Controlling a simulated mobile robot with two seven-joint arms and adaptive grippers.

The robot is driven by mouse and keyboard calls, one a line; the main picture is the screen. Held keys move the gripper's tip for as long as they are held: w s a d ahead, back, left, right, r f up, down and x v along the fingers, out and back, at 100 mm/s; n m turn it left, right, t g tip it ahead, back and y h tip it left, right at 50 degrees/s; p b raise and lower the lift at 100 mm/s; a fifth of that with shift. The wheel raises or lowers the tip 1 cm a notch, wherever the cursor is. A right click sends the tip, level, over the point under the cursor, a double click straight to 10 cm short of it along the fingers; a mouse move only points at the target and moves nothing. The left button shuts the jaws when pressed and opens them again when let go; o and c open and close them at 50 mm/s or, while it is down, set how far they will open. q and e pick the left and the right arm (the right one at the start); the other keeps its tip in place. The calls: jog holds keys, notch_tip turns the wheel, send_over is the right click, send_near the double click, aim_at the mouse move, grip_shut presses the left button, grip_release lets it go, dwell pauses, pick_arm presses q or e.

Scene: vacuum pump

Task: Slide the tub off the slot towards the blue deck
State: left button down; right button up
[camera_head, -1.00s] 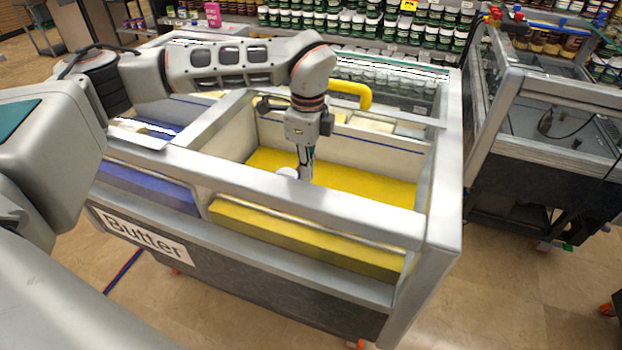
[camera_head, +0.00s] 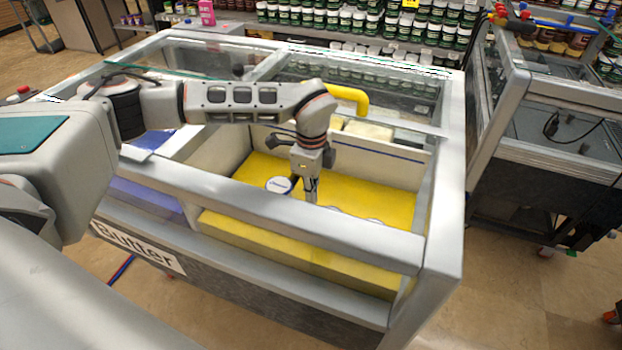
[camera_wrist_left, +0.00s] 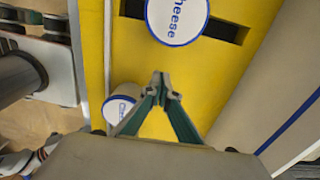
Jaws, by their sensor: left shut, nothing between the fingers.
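A round white tub (camera_head: 279,185) with blue lettering stands on the yellow deck (camera_head: 365,183), left of my left gripper (camera_head: 311,198). In the left wrist view the tub (camera_wrist_left: 178,18), marked "Cheese", sits over a dark slot (camera_wrist_left: 222,28); the slot shows on both sides of it. My left gripper (camera_wrist_left: 160,82) is shut and empty, apart from this tub in the wrist picture. The blue deck (camera_head: 150,196) lies to the left, past a divider. My right gripper is not in view.
A second tub (camera_wrist_left: 120,108) stands close to the front wall, beside my gripper. More lids (camera_head: 375,222) show partly behind the front rail (camera_head: 300,215). A yellow curved tube (camera_head: 352,97) stands at the back. The yellow deck's right part is open.

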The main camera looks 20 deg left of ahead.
pick_arm(q)
jog(key=a, duration=0.4)
jog(key=shift+s+f+p, duration=0.1)
jog(key=shift+p, duration=0.3)
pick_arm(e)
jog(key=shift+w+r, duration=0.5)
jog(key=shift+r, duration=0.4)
pick_arm(q)
jog(key=shift+a, duration=0.1)
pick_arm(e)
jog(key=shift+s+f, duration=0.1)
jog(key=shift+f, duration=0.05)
pick_arm(q)
jog(key=shift+a, duration=0.35)
jog(key=a, duration=0.3)
jog(key=a+p, duration=0.1)
jog(key=a, duration=0.2)
jog(key=a+p, duration=0.1)
jog(key=a, duration=0.2)
jog(key=shift+s, duration=0.3)
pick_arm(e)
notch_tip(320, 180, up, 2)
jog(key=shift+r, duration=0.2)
